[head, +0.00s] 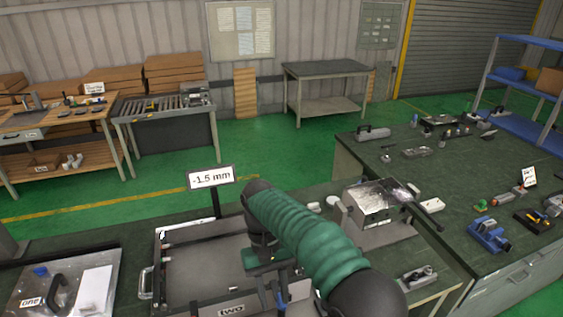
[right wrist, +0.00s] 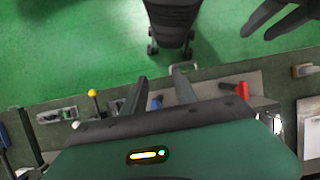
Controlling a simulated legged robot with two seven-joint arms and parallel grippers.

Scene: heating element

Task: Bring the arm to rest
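My right arm, in a green ribbed sleeve, reaches in from the lower right of the head view and bends down over a tray marked "two" (head: 190,290). Its gripper (head: 272,297) hangs above the tray's front part. In the right wrist view the two grey fingers of the right gripper (right wrist: 161,78) stand apart with nothing held between them. A small blue item shows beyond the gap. I do not see my left gripper in the head view. A dark, pronged shape at the top right of the right wrist view cannot be identified for sure.
A "-1.5 mm" sign (head: 211,178) stands behind the tray. A metal box (head: 377,203) with a handle sits to the right. A panel marked "one" (head: 93,285) lies at the left. Tools cover the right bench (head: 450,195). Green floor is open behind.

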